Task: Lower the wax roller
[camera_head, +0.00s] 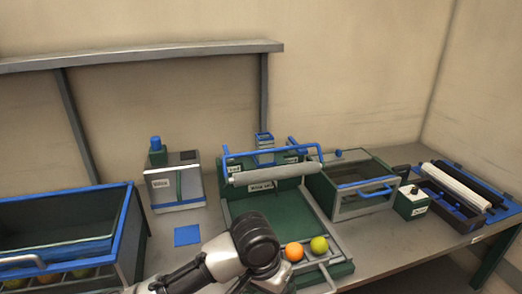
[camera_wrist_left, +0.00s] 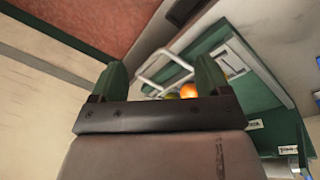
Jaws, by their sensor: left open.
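The wax roller (camera_head: 277,173) is a pale horizontal cylinder with a blue bar frame (camera_head: 270,152) above it. It sits raised over the back of the green-floored waxing station (camera_head: 255,208). An orange fruit (camera_head: 294,251) and a yellow-green fruit (camera_head: 319,245) lie at the station's front end, and the orange one also shows in the left wrist view (camera_wrist_left: 188,90). My left arm reaches in at the bottom of the head view, in front of the station. My right gripper is not in view.
A blue-rimmed bin (camera_head: 128,225) stands at the left. A white-and-green box (camera_head: 178,188) and a blue square (camera_head: 187,235) are behind my arm. A glass-topped drawer box (camera_head: 355,185) with a blue handle and a tray of rollers (camera_head: 462,190) stand at the right.

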